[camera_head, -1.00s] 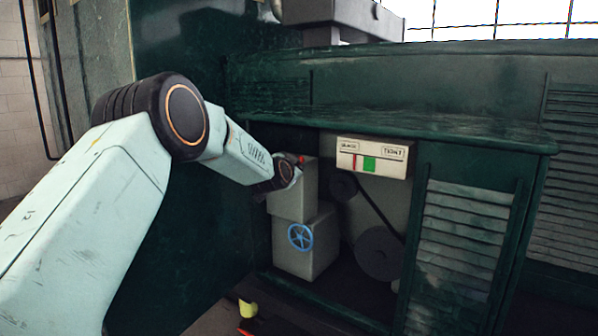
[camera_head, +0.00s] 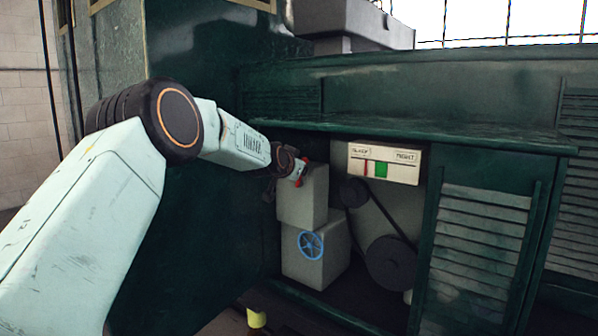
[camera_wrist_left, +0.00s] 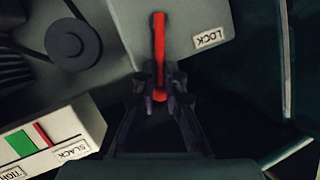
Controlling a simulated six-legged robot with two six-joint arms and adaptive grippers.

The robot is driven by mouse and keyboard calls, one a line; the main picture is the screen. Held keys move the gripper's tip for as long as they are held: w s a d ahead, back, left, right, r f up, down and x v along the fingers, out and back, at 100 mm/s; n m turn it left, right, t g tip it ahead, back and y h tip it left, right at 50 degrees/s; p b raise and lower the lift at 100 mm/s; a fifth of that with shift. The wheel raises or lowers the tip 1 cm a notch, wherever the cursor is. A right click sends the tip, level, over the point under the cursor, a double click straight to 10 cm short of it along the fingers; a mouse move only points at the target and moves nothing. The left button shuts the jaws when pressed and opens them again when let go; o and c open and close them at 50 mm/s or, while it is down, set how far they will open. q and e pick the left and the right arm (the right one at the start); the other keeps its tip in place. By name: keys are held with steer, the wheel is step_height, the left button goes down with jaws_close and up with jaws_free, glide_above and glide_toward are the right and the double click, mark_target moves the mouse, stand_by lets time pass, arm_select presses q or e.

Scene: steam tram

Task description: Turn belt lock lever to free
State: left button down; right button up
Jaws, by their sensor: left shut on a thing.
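The red belt lock lever (camera_head: 302,174) is at the top of the upper grey box in the open bay in the head view. In the left wrist view the lever (camera_wrist_left: 159,42) is a long red bar lying against a grey plate, with a LOCK label (camera_wrist_left: 209,38) to its right. My left gripper (camera_wrist_left: 160,88) is shut on the lever's near end. In the head view my left gripper (camera_head: 291,166) partly covers the lever. The FREE marking is not visible. My right gripper is not in view.
A white tension gauge (camera_head: 384,163) with red and green marks hangs under the green ledge. A blue handwheel (camera_head: 310,245) is on the lower grey box (camera_head: 330,262). A dark belt and pulleys (camera_head: 391,262) are to the right. A slatted green panel (camera_head: 478,240) bounds the bay.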

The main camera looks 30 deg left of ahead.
arm_select(q)
steer(key=shift+r, duration=0.5)
steer(key=c, duration=1.7)
jaws_free()
steer(key=shift+w, duration=0.15)
steer(key=o, duration=0.3)
steer(key=shift+f, duration=0.35)
steer(key=v, duration=1.2)
